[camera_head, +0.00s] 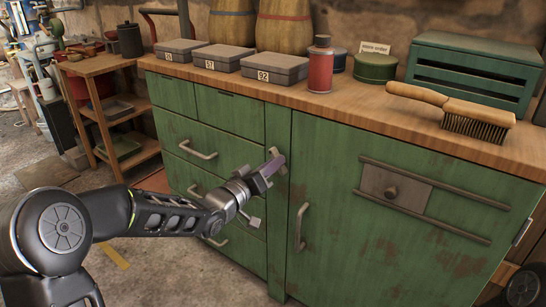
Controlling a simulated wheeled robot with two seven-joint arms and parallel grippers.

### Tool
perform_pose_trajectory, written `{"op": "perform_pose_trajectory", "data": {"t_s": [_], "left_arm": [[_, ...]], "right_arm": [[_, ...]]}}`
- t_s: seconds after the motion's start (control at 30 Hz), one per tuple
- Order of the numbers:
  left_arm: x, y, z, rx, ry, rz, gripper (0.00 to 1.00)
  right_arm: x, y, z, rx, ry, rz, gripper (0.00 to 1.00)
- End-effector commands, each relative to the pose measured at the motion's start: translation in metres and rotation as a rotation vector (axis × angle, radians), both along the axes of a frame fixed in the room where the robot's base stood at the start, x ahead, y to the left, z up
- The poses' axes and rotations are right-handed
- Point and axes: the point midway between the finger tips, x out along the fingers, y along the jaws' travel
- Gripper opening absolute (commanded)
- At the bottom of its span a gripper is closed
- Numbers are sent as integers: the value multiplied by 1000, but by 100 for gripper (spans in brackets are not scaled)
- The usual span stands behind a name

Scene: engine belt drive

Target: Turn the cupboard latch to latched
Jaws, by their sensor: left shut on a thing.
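The green cupboard (335,175) stands under a wooden worktop. The latch (277,157) is a small grey piece at the upper left edge of the cupboard door, mostly covered by my gripper. My left gripper (268,171) reaches in from the left and is shut on the latch. The latch's exact angle cannot be told because the fingers cover it. My right gripper is not in view.
A door handle (300,227) sits below the latch. Drawers with handles (198,151) are at left. Boxes (274,67), a red bottle (320,67) and a brush (455,112) stand on the worktop.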

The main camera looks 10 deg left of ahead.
Motion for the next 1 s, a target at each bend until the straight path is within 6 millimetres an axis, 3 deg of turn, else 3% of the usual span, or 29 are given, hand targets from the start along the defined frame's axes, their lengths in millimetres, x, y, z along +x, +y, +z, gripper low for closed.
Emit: {"op": "perform_pose_trajectory", "data": {"t_s": [0.4, 1.0], "left_arm": [[0, 1, 2, -368, 150, 3, 0], [0, 1, 0, -834, 334, 1, 0]], "right_arm": [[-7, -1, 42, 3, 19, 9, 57], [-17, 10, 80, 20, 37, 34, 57]]}}
